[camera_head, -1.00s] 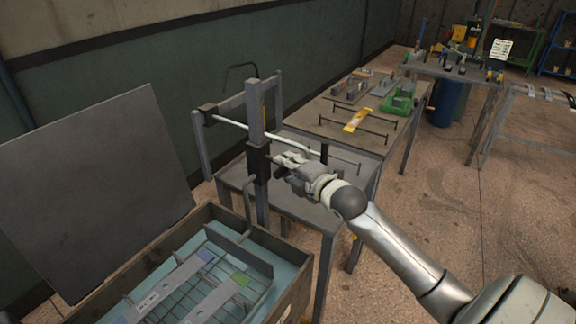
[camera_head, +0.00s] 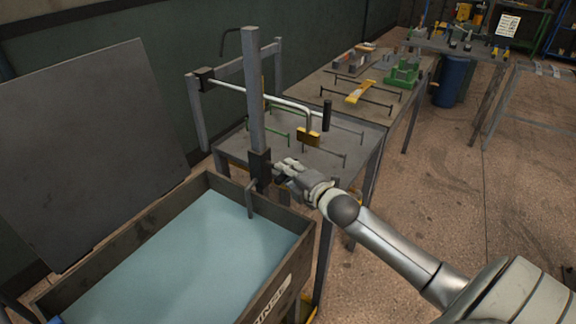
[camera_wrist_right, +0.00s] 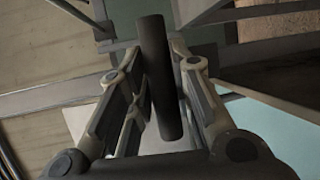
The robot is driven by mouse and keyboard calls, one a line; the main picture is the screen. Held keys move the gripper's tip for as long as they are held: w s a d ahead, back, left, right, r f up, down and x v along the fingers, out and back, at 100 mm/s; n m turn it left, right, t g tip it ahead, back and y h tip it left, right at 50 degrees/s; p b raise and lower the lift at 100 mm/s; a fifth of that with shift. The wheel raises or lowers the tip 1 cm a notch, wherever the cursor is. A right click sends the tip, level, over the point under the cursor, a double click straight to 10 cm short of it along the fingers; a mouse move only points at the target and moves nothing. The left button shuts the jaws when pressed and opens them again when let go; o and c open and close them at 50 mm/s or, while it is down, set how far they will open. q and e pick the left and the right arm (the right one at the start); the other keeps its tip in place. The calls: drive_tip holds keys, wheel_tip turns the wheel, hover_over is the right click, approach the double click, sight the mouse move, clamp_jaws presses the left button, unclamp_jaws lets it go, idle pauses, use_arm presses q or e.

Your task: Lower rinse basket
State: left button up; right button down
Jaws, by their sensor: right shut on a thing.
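The rinse tank (camera_head: 272,305), a wooden box marked RINSE, is filled with pale blue water (camera_head: 185,250). No basket shows above the water. A dark carriage (camera_head: 260,168) sits low on an upright grey post (camera_head: 252,85), and a bent rod (camera_head: 250,200) hangs from it at the tank's back rim. My right gripper (camera_head: 281,170) is beside the carriage. In the right wrist view its fingers (camera_wrist_right: 157,95) are shut around a dark round handle (camera_wrist_right: 158,60). My left gripper is not in view.
A dark panel (camera_head: 85,150) stands behind the tank at left. A grey table (camera_head: 345,150) behind the post carries rods and a yellow block (camera_head: 308,138). A further bench (camera_head: 310,95) holds green and yellow parts.

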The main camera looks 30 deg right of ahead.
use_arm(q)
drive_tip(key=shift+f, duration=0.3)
use_arm(e)
drive_tip(key=shift+s+f, duration=0.1)
drive_tip(key=shift+f, duration=0.6)
drive_tip(key=c, duration=1.3)
unclamp_jaws()
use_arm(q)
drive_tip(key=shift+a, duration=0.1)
use_arm(e)
drive_tip(key=shift+r, duration=0.2)
drive_tip(key=s, duration=0.4)
drive_tip(key=s+r, duration=0.1)
drive_tip(key=s, duration=0.2)
drive_tip(key=s+r, duration=0.1)
drive_tip(key=s, duration=0.3)
drive_tip(key=shift+s, duration=0.35)
